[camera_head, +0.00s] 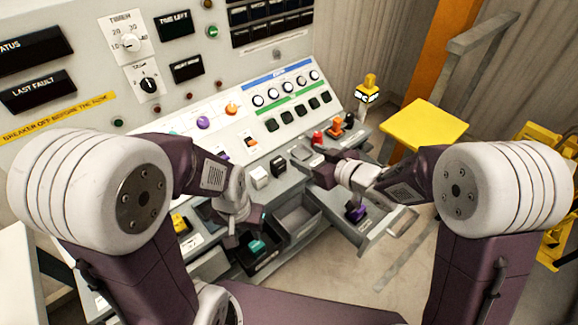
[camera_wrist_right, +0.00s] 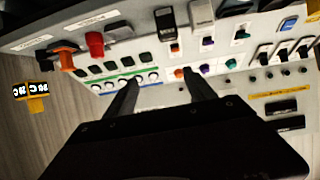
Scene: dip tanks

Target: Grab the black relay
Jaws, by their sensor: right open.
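The black relay (camera_head: 278,166) stands upright on the console ledge, just right of a white relay (camera_head: 258,177). In the right wrist view the black relay (camera_wrist_right: 165,24) is at the top centre, beyond my fingertips, with the white relay (camera_wrist_right: 203,14) beside it. My right gripper (camera_head: 317,166) is to the right of the black relay in the head view and apart from it. Its two fingers (camera_wrist_right: 163,88) are spread with nothing between them. My left gripper (camera_head: 235,230) hangs over the lower left trays; its fingers are too small and partly hidden to judge.
A teal block (camera_head: 257,246) lies in a dark tray below. A purple block (camera_head: 355,212) is in an open right drawer. The sloped switch panel (camera_head: 225,135) rises behind.

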